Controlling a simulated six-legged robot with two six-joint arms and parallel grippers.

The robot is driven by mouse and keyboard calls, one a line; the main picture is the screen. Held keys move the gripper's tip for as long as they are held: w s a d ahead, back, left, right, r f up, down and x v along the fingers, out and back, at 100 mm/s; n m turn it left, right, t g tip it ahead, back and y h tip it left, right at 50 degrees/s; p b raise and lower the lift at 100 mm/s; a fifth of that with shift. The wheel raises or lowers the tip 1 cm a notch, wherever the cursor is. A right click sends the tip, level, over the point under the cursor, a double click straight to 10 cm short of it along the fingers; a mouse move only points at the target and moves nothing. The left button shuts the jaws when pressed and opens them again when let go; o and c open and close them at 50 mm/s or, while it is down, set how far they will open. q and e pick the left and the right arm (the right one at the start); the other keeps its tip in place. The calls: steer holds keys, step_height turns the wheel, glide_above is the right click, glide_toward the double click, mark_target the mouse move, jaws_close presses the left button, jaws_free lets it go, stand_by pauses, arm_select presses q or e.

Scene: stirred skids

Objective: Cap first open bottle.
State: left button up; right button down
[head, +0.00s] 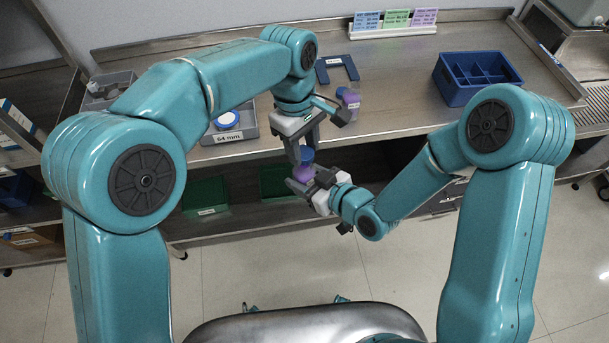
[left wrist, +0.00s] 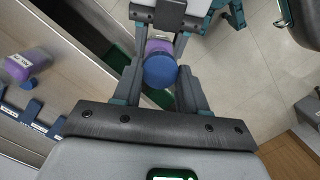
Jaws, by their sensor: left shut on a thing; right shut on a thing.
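My left gripper (head: 304,149) is shut on a blue cap (head: 307,154), which also shows between its fingers in the left wrist view (left wrist: 160,71). My right gripper (head: 305,180) is shut on a purple bottle (head: 303,173) in front of the bench edge. In the left wrist view the purple bottle (left wrist: 158,47) shows just beyond the cap, mostly covered by it. The cap is at the bottle's top; I cannot tell whether it is seated. Another purple bottle (head: 349,102) with a white label stands on the bench, with blue at its top.
A grey tray (head: 245,131) labelled 64 mm holds a blue-and-white round piece (head: 227,120). A blue divided crate (head: 450,91) stands at the right. A blue bracket (head: 337,63) lies at the back, near a card rack (head: 393,31). Green bins (head: 205,195) sit below the bench.

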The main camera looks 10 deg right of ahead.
mark_target(304, 176)
stand_by(0.8)
arm_select(q)
steer(key=shift+f, duration=0.95)
steer(key=shift+f, duration=0.55)
